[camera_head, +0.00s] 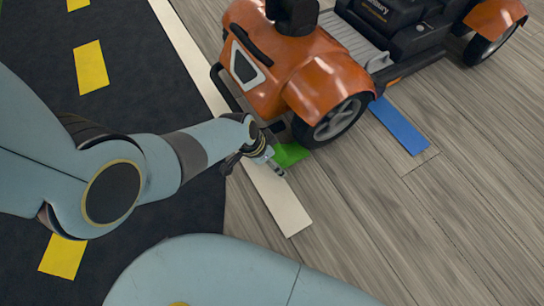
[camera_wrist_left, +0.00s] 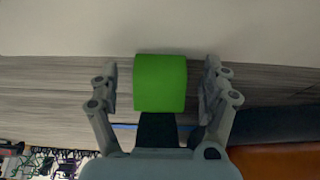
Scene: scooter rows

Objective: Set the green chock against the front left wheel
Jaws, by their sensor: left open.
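The green chock (camera_head: 291,154) lies on the floor beside the near front wheel (camera_head: 338,122) of the orange scooter (camera_head: 300,65). Whether chock and tyre touch cannot be told. My left gripper (camera_head: 272,162) is at the chock, which it partly hides in the head view. In the left wrist view the open fingers (camera_wrist_left: 160,88) stand on either side of the green chock (camera_wrist_left: 160,80), with a gap at each side. A dark part shows just below the chock there. My right gripper is not in view.
A blue strip (camera_head: 400,125) lies on the wooden floor right of the wheel. A white line (camera_head: 277,198) borders the dark lane with yellow dashes (camera_head: 90,67). The floor at lower right is clear. The scooter's orange body (camera_wrist_left: 275,162) shows at lower right in the wrist view.

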